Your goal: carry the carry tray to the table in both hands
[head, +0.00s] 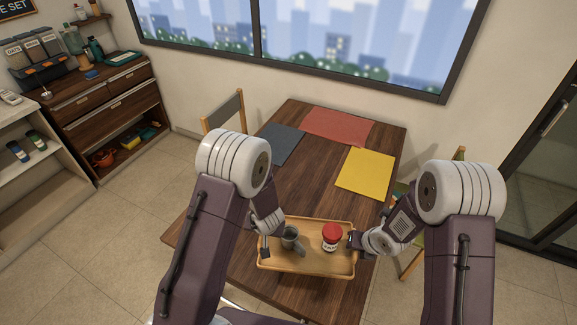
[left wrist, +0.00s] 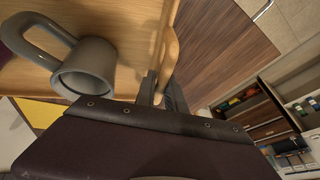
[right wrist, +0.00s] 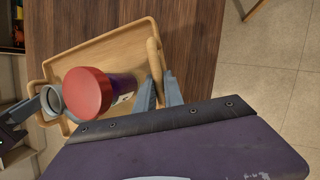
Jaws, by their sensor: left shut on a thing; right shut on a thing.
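The wooden carry tray (head: 312,267) is over the near part of the dark wooden table (head: 250,190), looking level; whether it touches the tabletop I cannot tell. A grey mug (head: 290,233) stands on its left half and a red-lidded jar (head: 331,233) on its right half, both upright. My left gripper (head: 265,250) is shut on the tray's left handle, which also shows in the left wrist view (left wrist: 171,48). My right gripper (head: 353,240) is shut on the right handle, seen in the right wrist view (right wrist: 153,60).
Red (head: 338,126), grey (head: 280,144) and yellow (head: 365,173) placemats lie on the table beyond the tray. A chair (head: 224,113) stands at its far left and another (head: 414,240) at its right. A wooden cabinet (head: 105,105) stands at the left wall.

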